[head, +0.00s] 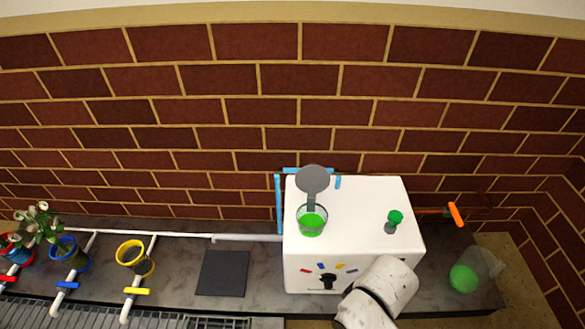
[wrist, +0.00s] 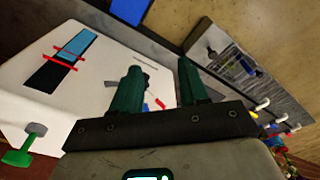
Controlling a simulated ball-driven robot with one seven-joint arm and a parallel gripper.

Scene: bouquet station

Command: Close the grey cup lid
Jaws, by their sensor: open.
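The grey cup lid (head: 312,179) stands raised, tilted up at the back of a clear cup (head: 311,221) with green contents. A grey hinge arm links the lid to the cup. The cup sits on top of a white box (head: 365,205), toward its left side. My arm comes in at the box's front right corner in the head view, and its fingers are hidden there. In the wrist view my gripper (wrist: 160,82) is open and empty, its two dark green fingers apart, with the white box (wrist: 95,55) beyond them. I cannot make out the lid in the wrist view.
A green-and-grey knob (head: 393,221) stands on the box's right part. A black dial (head: 327,283) with coloured marks is on its front. Blue bars (head: 278,205) stand behind and left. A dark pad (head: 222,273) and pots on pipes lie left; a green ball (head: 463,278) lies right.

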